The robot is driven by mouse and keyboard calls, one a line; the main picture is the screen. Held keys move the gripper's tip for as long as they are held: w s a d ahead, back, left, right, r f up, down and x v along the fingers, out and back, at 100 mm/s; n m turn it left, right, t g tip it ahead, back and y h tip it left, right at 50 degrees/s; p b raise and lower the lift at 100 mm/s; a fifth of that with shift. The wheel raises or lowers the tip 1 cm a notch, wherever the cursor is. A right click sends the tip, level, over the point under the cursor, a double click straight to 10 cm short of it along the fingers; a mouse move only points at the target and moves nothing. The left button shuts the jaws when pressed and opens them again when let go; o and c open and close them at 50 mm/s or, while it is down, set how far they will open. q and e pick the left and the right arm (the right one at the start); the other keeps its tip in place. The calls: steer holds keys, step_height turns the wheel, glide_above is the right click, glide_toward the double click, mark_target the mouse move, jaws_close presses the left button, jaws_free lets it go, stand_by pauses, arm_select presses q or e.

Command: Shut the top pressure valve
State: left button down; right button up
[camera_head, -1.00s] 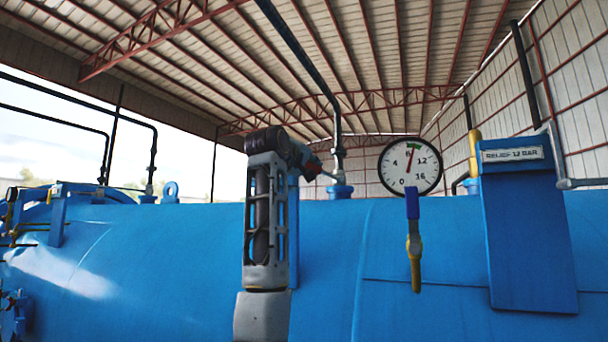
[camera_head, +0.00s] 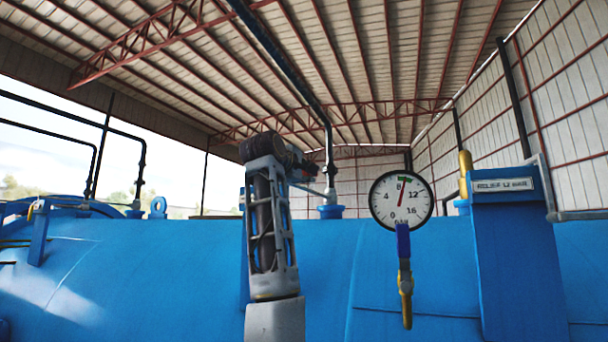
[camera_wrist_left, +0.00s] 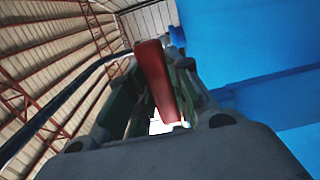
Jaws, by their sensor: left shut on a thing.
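The top pressure valve sits on the blue flanged base (camera_head: 330,211) of a dark pipe (camera_head: 329,150), on top of the blue tank. My left gripper (camera_head: 303,168) reaches in beside this pipe and hides most of the valve in the head view. In the left wrist view a red lever (camera_wrist_left: 157,80) lies between the fingers of my left gripper (camera_wrist_left: 163,105), which are shut on it. How far the valve is turned cannot be told. My right gripper is in neither view.
The blue tank (camera_head: 150,265) fills the lower part. A round pressure gauge (camera_head: 415,210) stands to the right, above a blue-and-yellow hanging lever (camera_head: 404,268). Farther right is a blue post (camera_head: 515,260) with a relief label. Open air lies above the tank.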

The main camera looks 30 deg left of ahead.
arm_select(q)
steer(key=shift+s+r, duration=0.1)
steer(key=shift+r, duration=0.05)
steer(key=c, duration=1.3)
jaws_free()
steer(key=s, duration=0.8)
steer(key=s+d, duration=0.1)
steer(key=s, duration=0.3)
steer(key=shift+d, duration=0.1)
steer(key=shift+w, duration=0.1)
